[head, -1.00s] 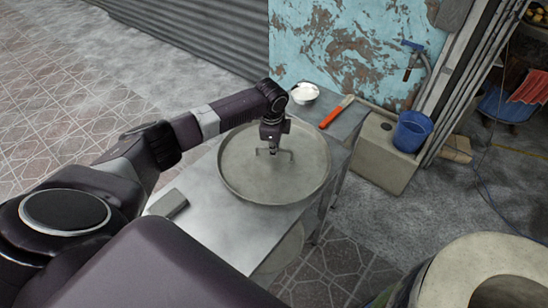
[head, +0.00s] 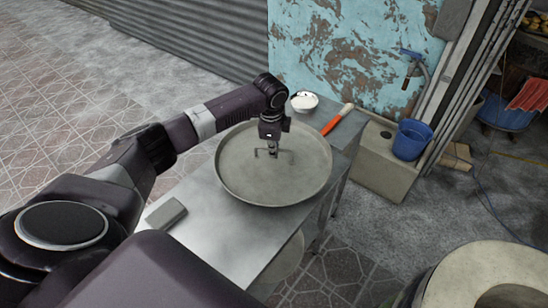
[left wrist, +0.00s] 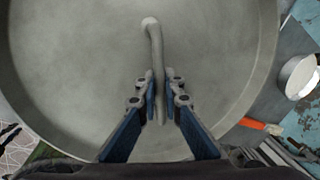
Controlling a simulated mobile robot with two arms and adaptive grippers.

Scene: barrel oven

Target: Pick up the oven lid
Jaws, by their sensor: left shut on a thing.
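The oven lid is a wide, round, grey metal disc with a raised rim (head: 240,185), seen over the metal table in the head view. In the left wrist view the lid (left wrist: 80,60) fills most of the picture. A bent bar handle (left wrist: 154,42) stands at its middle. My left gripper (head: 272,152) comes down from above at the lid's centre. In the left wrist view its fingers (left wrist: 160,95) are shut on the handle from both sides. The lid looks level and a little above the table. My right gripper is not in view.
The metal table (head: 215,225) holds a grey block (head: 166,213), a white bowl (head: 304,101) and an orange-handled tool (head: 337,120). A blue bucket (head: 411,139) is on a concrete sink at the right. A round concrete barrel opening (head: 490,262) is at lower right.

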